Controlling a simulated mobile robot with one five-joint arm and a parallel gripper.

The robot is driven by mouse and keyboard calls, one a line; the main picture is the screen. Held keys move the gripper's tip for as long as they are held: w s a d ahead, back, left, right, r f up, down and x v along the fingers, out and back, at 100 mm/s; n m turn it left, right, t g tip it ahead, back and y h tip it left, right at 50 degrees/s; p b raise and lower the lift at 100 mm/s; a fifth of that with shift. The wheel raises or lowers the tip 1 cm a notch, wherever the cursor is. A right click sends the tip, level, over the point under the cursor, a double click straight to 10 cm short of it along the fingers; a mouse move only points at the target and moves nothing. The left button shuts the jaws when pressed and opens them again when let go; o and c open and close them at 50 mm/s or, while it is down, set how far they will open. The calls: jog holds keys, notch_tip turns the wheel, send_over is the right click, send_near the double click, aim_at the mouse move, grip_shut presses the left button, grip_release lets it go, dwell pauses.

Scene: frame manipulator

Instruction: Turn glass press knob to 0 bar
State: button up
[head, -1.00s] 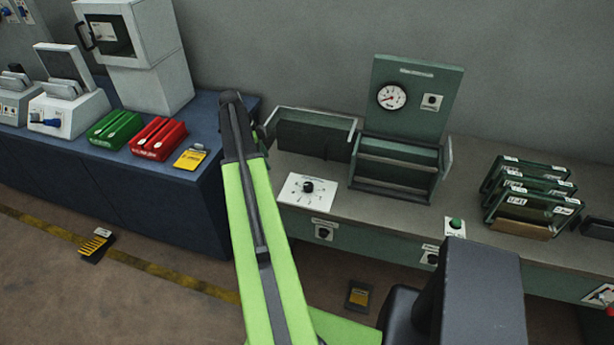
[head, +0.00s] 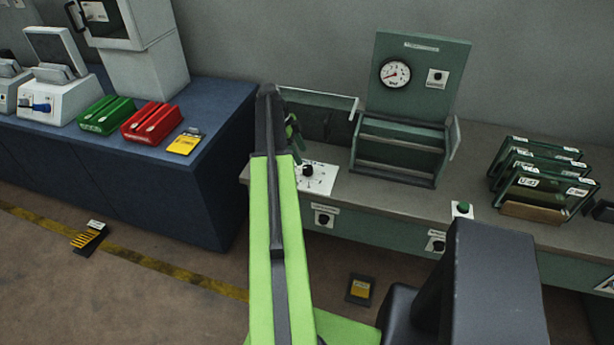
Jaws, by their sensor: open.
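The green glass press (head: 400,150) stands on the bench with an upright panel behind it. The panel carries a round white gauge (head: 395,74) and a small switch plate (head: 437,78); the gauge reading is too small to tell. A black knob (head: 308,170) sits on a white dial plate (head: 321,182) left of the press; its setting is not readable. My gripper (head: 293,132) is partly hidden behind my green arm, just above and left of the knob, apart from it as far as I can see. It appears open and empty.
A dark green open frame (head: 335,112) stands behind the dial plate. Glass frames in a rack (head: 530,190) stand at right. A blue cabinet (head: 205,150) with red and green boxes stands left.

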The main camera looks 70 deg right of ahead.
aim_at(308, 168)
jog(key=b+x, duration=0.4)
jog(key=x, duration=0.2)
jog(key=shift+w+f, duration=0.1)
jog(key=shift+f, duration=0.2)
jog(key=shift+s+f+b, duration=0.25)
jog(key=shift+f+b, duration=0.05)
jog(key=shift+b, duration=0.25)
jog(key=shift+r, duration=0.1)
grip_shut()
